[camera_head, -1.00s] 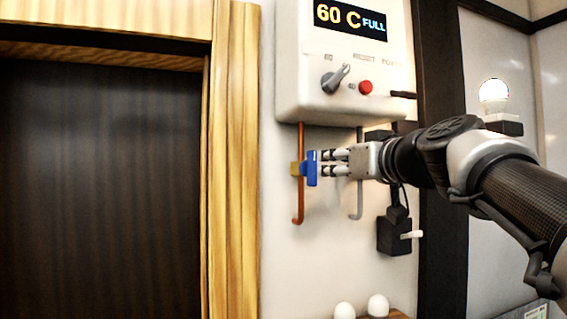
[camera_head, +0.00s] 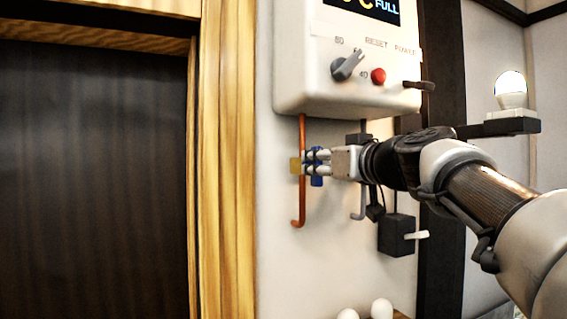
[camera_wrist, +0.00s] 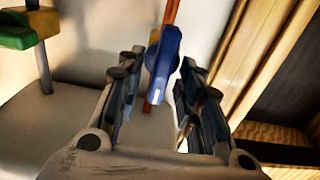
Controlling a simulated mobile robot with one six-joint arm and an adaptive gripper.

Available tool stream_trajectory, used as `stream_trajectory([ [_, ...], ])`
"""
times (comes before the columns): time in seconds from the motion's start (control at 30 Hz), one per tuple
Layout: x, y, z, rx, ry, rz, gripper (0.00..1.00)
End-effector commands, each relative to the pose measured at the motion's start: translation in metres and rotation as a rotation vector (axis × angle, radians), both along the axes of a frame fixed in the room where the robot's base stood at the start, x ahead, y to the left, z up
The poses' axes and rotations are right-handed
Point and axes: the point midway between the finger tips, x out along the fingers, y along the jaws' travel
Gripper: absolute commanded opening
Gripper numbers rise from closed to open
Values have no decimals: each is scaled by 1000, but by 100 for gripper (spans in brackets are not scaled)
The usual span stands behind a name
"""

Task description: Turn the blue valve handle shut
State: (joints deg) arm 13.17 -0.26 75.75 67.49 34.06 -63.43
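The blue valve handle (camera_head: 317,181) sits on a brass valve body (camera_head: 295,166) on the copper pipe (camera_head: 302,205) under the wall-mounted brewer. My gripper (camera_head: 316,161) reaches it from the right, and its fingers cover the middle of the handle in the head view. In the wrist view the blue handle (camera_wrist: 162,66) stands between the two fingertips of my gripper (camera_wrist: 162,62). The fingers are apart, with a visible gap on each side of the handle. The handle looks roughly upright, along the pipe.
The white brewer (camera_head: 345,90) with a grey knob (camera_head: 347,66) and red button (camera_head: 378,76) hangs just above my gripper. A green handle (camera_wrist: 14,32) on a second pipe is at left in the wrist view. A black box (camera_head: 397,235) is below my arm.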

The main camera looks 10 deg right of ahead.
Motion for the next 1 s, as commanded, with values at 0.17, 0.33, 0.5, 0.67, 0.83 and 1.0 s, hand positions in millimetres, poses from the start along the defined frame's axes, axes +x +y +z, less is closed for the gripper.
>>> stream_trajectory([
  [0.17,0,0,0,0,0,0,20],
  [0.33,0,0,0,0,0,0,8],
  [0.5,0,0,0,0,0,0,0],
  [0.67,0,0,0,1,0,0,0],
  [0.83,0,0,0,20,6,0,0],
  [1.0,0,-1,-1,83,27,0,0],
])
